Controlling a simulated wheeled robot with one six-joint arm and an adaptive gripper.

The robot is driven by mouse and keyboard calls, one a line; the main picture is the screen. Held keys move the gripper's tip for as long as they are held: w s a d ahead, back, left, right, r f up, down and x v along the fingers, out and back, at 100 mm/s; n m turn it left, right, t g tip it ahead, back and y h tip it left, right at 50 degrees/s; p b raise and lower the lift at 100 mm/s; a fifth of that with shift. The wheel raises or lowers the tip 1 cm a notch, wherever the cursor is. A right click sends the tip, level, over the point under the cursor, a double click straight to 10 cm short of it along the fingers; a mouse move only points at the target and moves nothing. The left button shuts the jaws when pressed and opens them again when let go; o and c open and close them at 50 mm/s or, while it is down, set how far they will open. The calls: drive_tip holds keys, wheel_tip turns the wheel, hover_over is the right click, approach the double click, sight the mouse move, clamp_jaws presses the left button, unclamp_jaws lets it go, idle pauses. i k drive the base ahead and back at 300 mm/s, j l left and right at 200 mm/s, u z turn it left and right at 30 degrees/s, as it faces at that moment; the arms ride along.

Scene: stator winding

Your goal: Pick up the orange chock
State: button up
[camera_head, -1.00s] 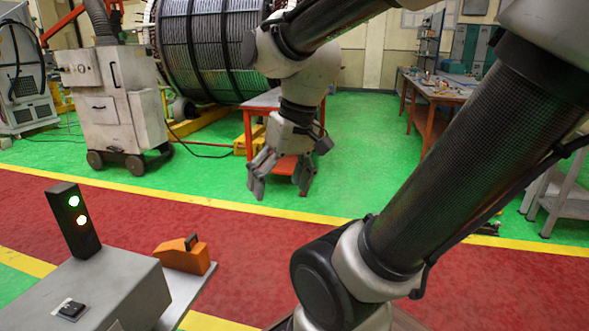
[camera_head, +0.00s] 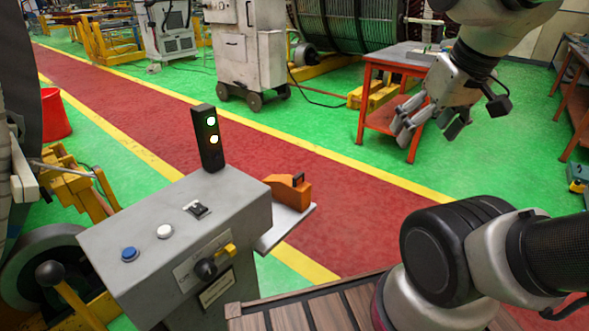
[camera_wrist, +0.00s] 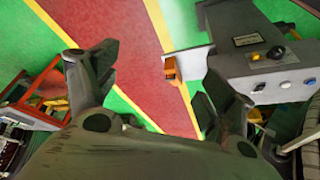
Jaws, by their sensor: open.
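The orange chock (camera_head: 289,193) is a wedge with a dark handle on top. It sits on a light grey shelf (camera_head: 288,226) that sticks out from the side of a grey control box (camera_head: 185,220). In the wrist view the chock (camera_wrist: 171,68) is small, on the shelf (camera_wrist: 188,60), seen in the gap between my fingers. My gripper (camera_head: 432,128) is open and empty. It hangs in the air up and to the right of the chock, well apart from it. Nothing hides the chock.
A signal post (camera_head: 207,140) with two lit lamps stands on the control box behind its buttons, left of the chock. A red table (camera_head: 385,95) is behind my gripper. A red bucket (camera_head: 55,114) stands far left. The red floor lane is clear.

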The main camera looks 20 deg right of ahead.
sight(293, 193)
drive_tip(key=i+l+u, duration=0.3)
drive_tip(key=l, duration=0.3)
drive_tip(key=i+l+u, duration=0.15)
drive_tip(key=l, duration=0.2)
drive_tip(key=i+l+u, duration=0.15)
drive_tip(key=l, duration=0.2)
